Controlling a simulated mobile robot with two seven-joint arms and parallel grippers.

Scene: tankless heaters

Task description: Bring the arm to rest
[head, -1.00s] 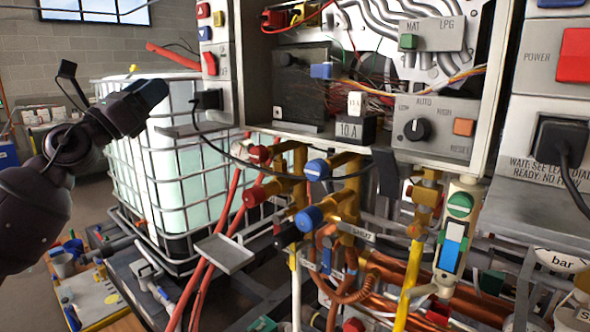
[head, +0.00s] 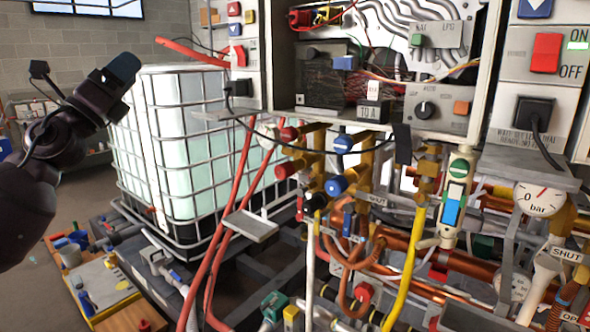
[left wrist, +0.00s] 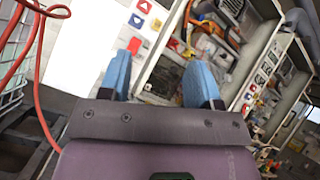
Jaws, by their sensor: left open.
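My left arm comes in from the left in the head view, raised in front of the caged white tank. Its gripper (head: 122,72) is at the upper left, its blue finger showing against the wall and tank. In the left wrist view the two blue fingers of my left gripper (left wrist: 160,82) are apart with nothing between them. They point toward the heater panel (left wrist: 90,45) with its red and blue buttons, which lies beyond them. The gripper touches nothing that I can see. My right gripper is in neither view.
The caged tank (head: 180,140) stands behind the left arm. The open heater box (head: 275,75) hangs at the upper middle, above valves and red hoses (head: 222,200). A pressure gauge (head: 541,198) is at the right. A yellow-edged tray (head: 100,285) with small parts lies at the lower left.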

